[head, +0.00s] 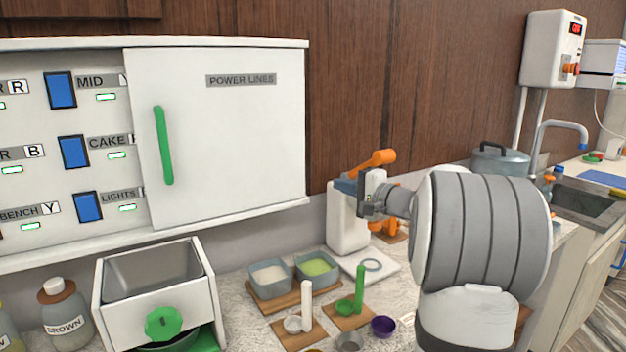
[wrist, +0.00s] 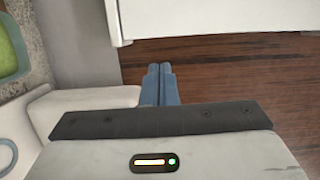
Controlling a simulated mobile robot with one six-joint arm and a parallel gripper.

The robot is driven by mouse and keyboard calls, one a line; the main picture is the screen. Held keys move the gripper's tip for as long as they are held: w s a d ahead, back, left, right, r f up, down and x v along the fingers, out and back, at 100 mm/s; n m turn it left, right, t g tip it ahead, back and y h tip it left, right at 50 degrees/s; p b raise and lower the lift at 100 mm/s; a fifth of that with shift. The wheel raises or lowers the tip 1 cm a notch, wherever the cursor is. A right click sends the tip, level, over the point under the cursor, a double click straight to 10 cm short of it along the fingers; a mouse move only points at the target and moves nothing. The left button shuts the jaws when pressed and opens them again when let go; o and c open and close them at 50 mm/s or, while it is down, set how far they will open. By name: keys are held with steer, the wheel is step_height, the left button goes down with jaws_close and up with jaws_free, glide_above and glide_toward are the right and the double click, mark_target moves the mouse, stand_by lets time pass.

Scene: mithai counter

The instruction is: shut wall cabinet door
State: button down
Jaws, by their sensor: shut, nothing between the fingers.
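The white wall cabinet (head: 45,248) hangs at the left of the head view. Its white door (head: 235,130), labelled POWER LINES, covers the right part and carries a vertical green handle (head: 164,145) near its left edge. Left of the door the cabinet front is uncovered, with blue switches (head: 73,152) and labels. The door edge cuts off some labels. My gripper (head: 346,186) is right of the cabinet, apart from the handle. Its blue fingers show together and empty in the wrist view (wrist: 160,70). A white edge, probably the cabinet's, shows there at the top (wrist: 200,18).
Two tubs (head: 316,268), small stands and cups crowd the counter. A white device with an orange lever (head: 372,160) stands behind my gripper. A sink (head: 580,200) is at right.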

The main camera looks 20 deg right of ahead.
steer(key=p+x, duration=0.2)
steer(key=x, duration=0.8)
steer(key=shift+d+r, duration=0.25)
steer(key=shift+d, duration=0.1)
steer(key=shift+f, duration=0.1)
